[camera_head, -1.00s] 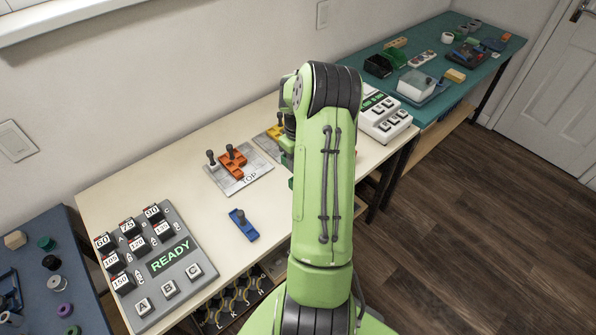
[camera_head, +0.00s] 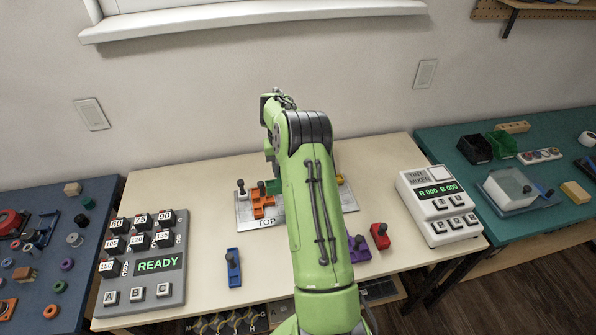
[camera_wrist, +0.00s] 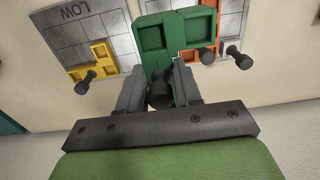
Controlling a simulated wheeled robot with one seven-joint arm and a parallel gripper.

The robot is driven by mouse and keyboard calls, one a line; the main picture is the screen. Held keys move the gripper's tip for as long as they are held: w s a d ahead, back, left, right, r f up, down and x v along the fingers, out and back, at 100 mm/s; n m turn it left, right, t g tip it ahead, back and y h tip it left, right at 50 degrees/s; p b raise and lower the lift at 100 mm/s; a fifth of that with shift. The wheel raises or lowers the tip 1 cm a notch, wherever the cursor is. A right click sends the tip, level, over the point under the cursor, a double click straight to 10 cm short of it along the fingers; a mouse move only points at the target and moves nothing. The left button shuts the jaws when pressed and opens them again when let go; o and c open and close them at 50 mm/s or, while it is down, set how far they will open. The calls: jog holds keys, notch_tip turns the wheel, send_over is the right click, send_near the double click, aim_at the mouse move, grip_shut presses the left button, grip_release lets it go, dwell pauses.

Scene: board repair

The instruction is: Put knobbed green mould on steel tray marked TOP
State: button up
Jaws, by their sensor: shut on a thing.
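My gripper (camera_wrist: 160,92) is shut on the knob of the green mould (camera_wrist: 153,38), a dark green piece with square recesses. In the wrist view the mould overlaps part of the orange mould and the near side of the steel tray marked TOP (camera_wrist: 232,22); I cannot tell its height above them. In the head view the TOP tray (camera_head: 244,214) lies left of my arm, with the orange mould (camera_head: 262,204) on it. A bit of the green mould (camera_head: 275,187) shows at the tray's back right; my arm hides the rest.
A steel tray marked LOW (camera_wrist: 60,38) holds a yellow mould (camera_wrist: 92,62). Blue (camera_head: 233,268), purple (camera_head: 358,250) and red (camera_head: 380,236) knobbed pieces lie near the table front. A READY panel (camera_head: 145,290) stands left, a tint mixer (camera_head: 437,205) right.

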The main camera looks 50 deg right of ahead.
jog(key=shift+w+a, duration=0.25)
jog(key=shift+a+f, duration=0.1)
jog(key=shift+f, duration=0.15)
notch_tip(320, 180, down, 8)
jog(key=b, duration=0.7)
jog(key=shift+f, duration=0.25)
jog(key=shift+f+b, duration=0.3)
jog(key=shift+f, duration=0.1)
jog(key=o, duration=1.2)
jog(key=shift+c, duration=0.2)
notch_tip(320, 180, up, 16)
jog(key=p, duration=0.4)
jog(key=shift+f+p, duration=0.15)
jog(key=shift+p, duration=0.15)
